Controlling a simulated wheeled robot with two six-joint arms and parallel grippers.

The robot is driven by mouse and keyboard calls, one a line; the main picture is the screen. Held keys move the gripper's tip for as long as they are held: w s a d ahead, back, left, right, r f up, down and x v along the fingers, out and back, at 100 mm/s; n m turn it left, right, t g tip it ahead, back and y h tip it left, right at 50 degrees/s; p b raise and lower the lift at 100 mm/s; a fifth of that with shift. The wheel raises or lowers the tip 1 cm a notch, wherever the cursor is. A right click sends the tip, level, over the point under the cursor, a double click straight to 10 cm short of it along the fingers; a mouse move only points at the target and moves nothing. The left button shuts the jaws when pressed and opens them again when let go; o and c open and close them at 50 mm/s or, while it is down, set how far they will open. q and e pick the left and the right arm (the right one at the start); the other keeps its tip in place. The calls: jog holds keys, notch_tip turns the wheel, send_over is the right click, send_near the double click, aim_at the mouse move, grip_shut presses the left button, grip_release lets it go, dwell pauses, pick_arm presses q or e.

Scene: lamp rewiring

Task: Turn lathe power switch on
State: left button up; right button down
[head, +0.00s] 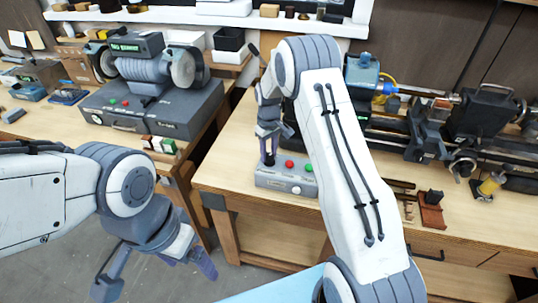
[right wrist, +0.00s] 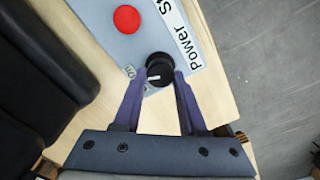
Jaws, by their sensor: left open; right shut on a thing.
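The grey power switch box (head: 287,181) stands at the left front of the wooden workbench in the head view. It has a red button (head: 289,165), also seen in the right wrist view (right wrist: 126,19), and a green one (head: 308,168). In the right wrist view, the black round switch knob (right wrist: 160,67) sits between my right gripper's fingertips (right wrist: 160,80), which are shut on it. A white mark shows on the knob's left side, near a small label. The lathe (head: 450,125) stands behind and to the right. My left gripper (head: 157,270) is open and empty above the floor.
A bench grinder (head: 140,65) stands on a grey cabinet at the left. A yellow-topped small item (head: 491,186) and a brown block (head: 431,212) lie at the workbench's right front. My right arm covers the middle of the workbench.

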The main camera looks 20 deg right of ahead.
aim_at(269, 155)
jog(key=shift+s+d+m+b, duration=0.1)
jog(key=shift+m+b, duration=0.35)
jog(key=shift+m, duration=1.85)
jog(key=shift+c, duration=2.3)
grip_release()
jog(key=shift+r, duration=0.15)
jog(key=shift+r, duration=0.4)
notch_tip(269, 155, up, 10)
jog(key=b, duration=0.2)
jog(key=shift+f+b, duration=0.25)
jog(key=shift+b, duration=0.05)
